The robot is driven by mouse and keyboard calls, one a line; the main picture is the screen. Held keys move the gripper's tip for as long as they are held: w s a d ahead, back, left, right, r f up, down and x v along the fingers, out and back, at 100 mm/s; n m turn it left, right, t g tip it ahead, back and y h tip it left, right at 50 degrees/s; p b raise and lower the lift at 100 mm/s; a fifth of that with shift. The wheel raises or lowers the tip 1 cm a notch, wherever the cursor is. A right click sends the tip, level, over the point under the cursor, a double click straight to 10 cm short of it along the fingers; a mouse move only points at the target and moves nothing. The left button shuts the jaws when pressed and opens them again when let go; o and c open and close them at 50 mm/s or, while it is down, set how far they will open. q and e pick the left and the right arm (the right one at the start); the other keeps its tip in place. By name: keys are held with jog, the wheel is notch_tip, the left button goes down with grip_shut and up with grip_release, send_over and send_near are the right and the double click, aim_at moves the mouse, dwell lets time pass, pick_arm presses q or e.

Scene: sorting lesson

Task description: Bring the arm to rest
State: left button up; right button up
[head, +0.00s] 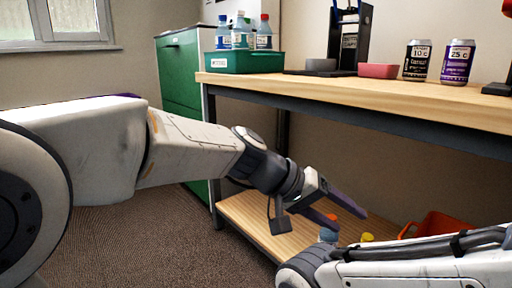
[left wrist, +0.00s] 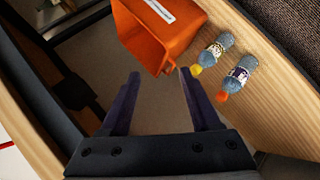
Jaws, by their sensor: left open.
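My left gripper (head: 350,220) reaches in front of the bench, above its lower shelf. Its two dark fingers are apart in the left wrist view (left wrist: 160,73), with nothing between them. My right arm crosses the lower right of the head view, but its gripper does not show.
In the left wrist view an orange bin (left wrist: 160,35) sits on the lower shelf beside a yellow-capped bottle (left wrist: 214,53) and an orange-capped bottle (left wrist: 238,76). On the bench top (head: 300,82) are a green tray (head: 243,62) with bottles, a pink block (head: 378,71) and two cans (head: 417,60).

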pick_arm(q)
jog(key=w+a+f+n+t+y, duration=0.25)
jog(key=a+f+y, duration=0.25)
jog(key=a+f, duration=0.95)
jog(key=s+a+f+n+y, duration=0.1)
jog(key=s+a+f+y, duration=0.25)
jog(key=a, duration=0.65)
jog(key=s+a+f+y, duration=0.2)
jog(key=s+a+f, duration=0.15)
jog(key=a, duration=0.65)
jog(key=s+d+r+m+g+p, duration=0.15)
jog(key=s+d+r+p, duration=0.3)
jog(key=r+p, duration=0.5)
jog(key=s+d+r+m+g+p, duration=0.1)
jog(key=s+d+r+m+p, duration=0.3)
jog(key=r+p, duration=0.55)
jog(key=s+d+r+m+g+p, duration=0.15)
jog(key=s+d+r+p, duration=0.45)
jog(key=r, duration=0.6)
notch_tip(320, 180, up, 35)
jog(key=a+p, duration=0.1)
jog(key=p, duration=3.5)
jog(key=shift+w+a+t+h, duration=0.3)
jog(key=shift+w+t+h, duration=0.05)
jog(key=shift+w+h, duration=0.1)
